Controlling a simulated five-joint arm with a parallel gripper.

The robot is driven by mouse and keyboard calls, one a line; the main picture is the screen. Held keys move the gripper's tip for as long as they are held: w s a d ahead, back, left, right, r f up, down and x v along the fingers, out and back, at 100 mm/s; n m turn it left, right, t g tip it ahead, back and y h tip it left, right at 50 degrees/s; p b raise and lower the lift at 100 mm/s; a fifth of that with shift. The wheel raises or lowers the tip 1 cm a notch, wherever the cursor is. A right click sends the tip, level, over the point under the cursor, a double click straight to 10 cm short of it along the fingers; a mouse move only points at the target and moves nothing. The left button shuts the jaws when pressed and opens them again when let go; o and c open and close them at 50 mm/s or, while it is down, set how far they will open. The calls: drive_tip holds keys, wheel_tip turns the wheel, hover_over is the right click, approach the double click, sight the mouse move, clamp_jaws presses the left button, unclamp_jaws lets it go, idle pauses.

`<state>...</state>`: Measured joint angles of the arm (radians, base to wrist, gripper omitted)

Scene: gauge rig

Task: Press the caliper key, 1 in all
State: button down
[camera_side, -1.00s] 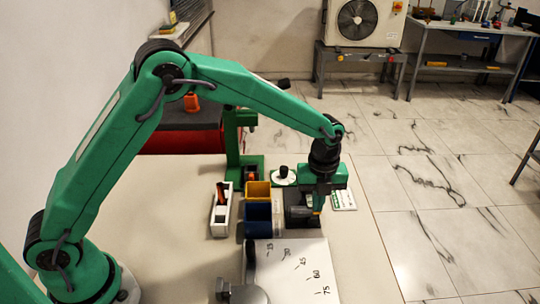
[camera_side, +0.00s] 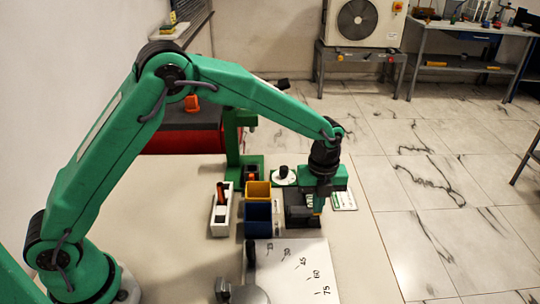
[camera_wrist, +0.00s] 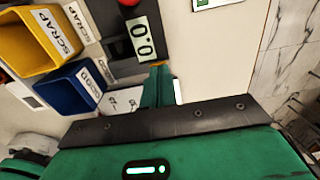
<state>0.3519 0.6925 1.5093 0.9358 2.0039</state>
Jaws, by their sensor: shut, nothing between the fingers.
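A dark block (camera_side: 297,213) stands on the table beneath my gripper. In the wrist view its display (camera_wrist: 140,38) reads 0.0, with dark digits on a pale panel. A red round part (camera_wrist: 128,2) shows at the top edge there, cut off by the frame. My gripper (camera_wrist: 157,70) is shut and empty, pointing down beside the display, with a small orange patch by its fingertips. In the side view my gripper (camera_side: 318,207) is over the right part of the block. I cannot tell whether the fingertips touch it, and I cannot clearly make out the caliper key.
A white holder (camera_side: 220,215) is further left. A white angle plate (camera_side: 300,262) lies in front. A dial (camera_side: 284,176) stands behind.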

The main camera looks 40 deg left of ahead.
wheel_tip(320, 180, up, 14)
drive_tip(key=shift+w+f, duration=0.15)
drive_tip(key=shift+f, duration=0.05)
idle(0.4)
drive_tip(key=shift+r, duration=0.1)
idle(0.4)
drive_tip(key=s+a+r+n+t, duration=0.3)
drive_tip(key=s+a+r+n, duration=0.6)
drive_tip(key=s+a+n, duration=0.3)
drive_tip(key=s+a+f+n+t, duration=0.1)
drive_tip(key=s+a+n, duration=0.2)
drive_tip(key=s+n, duration=0.4)
drive_tip(key=s+a+f+n+t, duration=0.1)
drive_tip(key=s+a+f+n, duration=0.1)
drive_tip(key=s+n, duration=0.6)
drive_tip(key=shift+s+a+f+t, duration=0.2)
drive_tip(key=shift+s+a+t, duration=0.15)
drive_tip(key=shift+a, duration=0.3)
